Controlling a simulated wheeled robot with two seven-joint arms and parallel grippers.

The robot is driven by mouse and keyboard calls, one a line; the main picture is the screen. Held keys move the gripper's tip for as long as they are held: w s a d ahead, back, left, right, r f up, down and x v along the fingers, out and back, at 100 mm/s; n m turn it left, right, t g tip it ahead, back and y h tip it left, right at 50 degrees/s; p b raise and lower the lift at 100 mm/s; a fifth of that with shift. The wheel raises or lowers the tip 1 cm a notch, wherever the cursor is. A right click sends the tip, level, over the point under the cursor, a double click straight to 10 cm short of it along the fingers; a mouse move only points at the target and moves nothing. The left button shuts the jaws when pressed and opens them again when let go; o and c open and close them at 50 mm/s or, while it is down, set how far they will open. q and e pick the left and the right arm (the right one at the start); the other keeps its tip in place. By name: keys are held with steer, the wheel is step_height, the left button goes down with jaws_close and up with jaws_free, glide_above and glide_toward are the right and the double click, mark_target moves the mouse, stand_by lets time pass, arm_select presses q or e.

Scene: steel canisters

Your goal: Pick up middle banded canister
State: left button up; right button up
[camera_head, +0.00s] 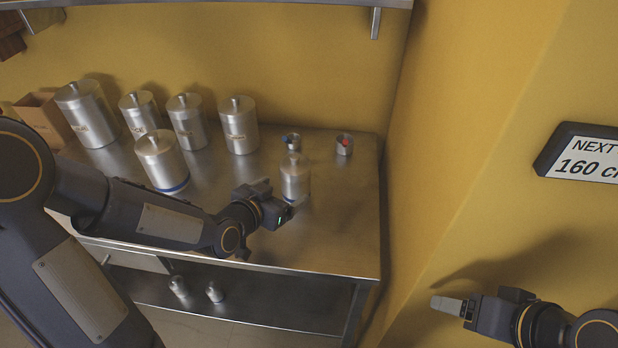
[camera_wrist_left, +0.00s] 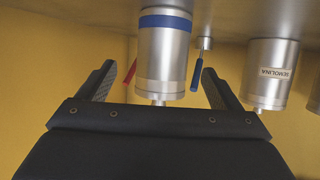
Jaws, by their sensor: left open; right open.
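The middle-sized steel canister with a blue band (camera_head: 294,177) stands upright near the right end of the metal counter. In the left wrist view, which is upside down, this canister (camera_wrist_left: 163,55) shows its blue band, a pale label and a lid knob. My left gripper (camera_head: 281,195) is open at the canister's near side, one finger to each side of it in the wrist view. I cannot tell whether the fingers touch it. A larger blue-banded canister (camera_head: 163,163) stands further left. My right gripper (camera_head: 450,304) is open and empty, far right, away from the counter.
Several labelled canisters line the back, among them one marked SEMOLINA (camera_wrist_left: 271,73). Two small cups, one with a blue-handled item (camera_head: 291,141), one with a red (camera_head: 344,146), stand behind the canister. Small banded canisters (camera_head: 178,288) sit on the lower shelf. A yellow wall (camera_head: 440,150) bounds the right.

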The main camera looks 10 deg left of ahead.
arm_select(q)
steer(key=shift+w+d+f, duration=0.15)
steer(key=shift+w+d, duration=0.1)
steer(key=shift+w, duration=0.15)
steer(key=x, duration=0.4)
steer(key=p+x, duration=0.1)
steer(key=x, duration=0.2)
steer(key=shift+a+f, duration=0.15)
steer(key=shift+a, duration=0.15)
steer(key=c, duration=1)
steer(key=shift+c, duration=0.7)
